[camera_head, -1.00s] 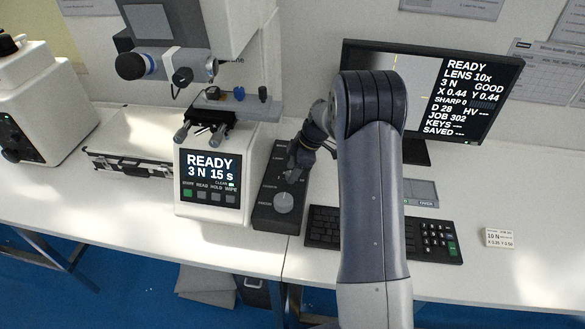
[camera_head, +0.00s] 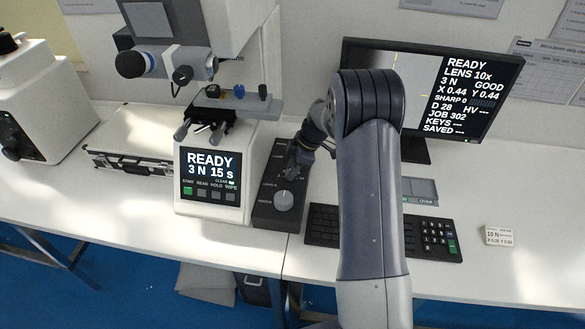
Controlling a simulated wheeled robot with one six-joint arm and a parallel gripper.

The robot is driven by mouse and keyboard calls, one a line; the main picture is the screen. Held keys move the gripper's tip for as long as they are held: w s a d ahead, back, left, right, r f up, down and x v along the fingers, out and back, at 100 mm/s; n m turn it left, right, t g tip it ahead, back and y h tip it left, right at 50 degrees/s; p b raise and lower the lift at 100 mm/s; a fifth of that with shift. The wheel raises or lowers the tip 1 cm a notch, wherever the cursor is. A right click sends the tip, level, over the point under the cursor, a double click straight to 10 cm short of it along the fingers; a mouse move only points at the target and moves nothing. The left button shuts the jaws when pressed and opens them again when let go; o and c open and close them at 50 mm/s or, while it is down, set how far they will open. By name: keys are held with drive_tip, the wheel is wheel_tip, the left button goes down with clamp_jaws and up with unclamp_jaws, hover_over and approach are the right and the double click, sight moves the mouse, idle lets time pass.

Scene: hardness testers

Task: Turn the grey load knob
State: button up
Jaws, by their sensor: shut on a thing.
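A dark control box (camera_head: 264,212) lies on the bench between the tester and the keyboard. A large round grey knob (camera_head: 284,201) shows at its near end, clear of my gripper. My gripper (camera_head: 291,174) points down on the box's middle, just beyond that knob. It is shut on a small knob there, which I take as the grey load knob; jaws and wrist mostly hide it. The labels beside the knobs are too small to read surely. The tester's screen (camera_head: 210,164) reads READY, 3 N, 15 s.
The tester's stage (camera_head: 237,104) overhangs just left of my wrist. A monitor (camera_head: 420,75) stands behind my arm, also reading 3 N. A keyboard (camera_head: 322,227) lies right of the box. A small card (camera_head: 498,236) marked 10 N lies at right on clear bench.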

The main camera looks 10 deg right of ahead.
drive_tip(key=shift+f+m+b, duration=0.1)
drive_tip(key=shift+m+b, duration=0.2)
drive_tip(key=shift+b, duration=0.3)
drive_tip(key=m+t+b, duration=0.1)
drive_tip(key=m+b, duration=0.1)
drive_tip(key=shift+s+f+b, duration=0.1)
drive_tip(key=shift+f+b, duration=0.05)
drive_tip(key=shift+b, duration=0.2)
drive_tip(key=m+b, duration=0.2)
drive_tip(key=m+t+h+b, duration=0.1)
drive_tip(key=m, duration=0.1)
drive_tip(key=shift+s+a+t+b, duration=0.15)
drive_tip(key=shift+t+b, duration=0.15)
drive_tip(key=shift+b, duration=0.05)
drive_tip(key=m, duration=0.1)
drive_tip(key=m+h, duration=0.1)
drive_tip(key=m, duration=0.2)
drive_tip(key=shift+a+r+m+t+h+b, duration=0.15)
drive_tip(key=shift+r+m+t+h+b, duration=0.15)
drive_tip(key=shift+m+t+h, duration=0.1)
drive_tip(key=shift+s+a+m+h, duration=0.1)
drive_tip(key=shift+m+h, duration=0.3)
drive_tip(key=shift+m, duration=0.75)
drive_tip(key=shift+a+m+h, duration=0.1)
drive_tip(key=shift+m+h, duration=0.3)
drive_tip(key=shift+m, duration=0.75)
drive_tip(key=shift+d, duration=0.1)
drive_tip(key=o, duration=1)
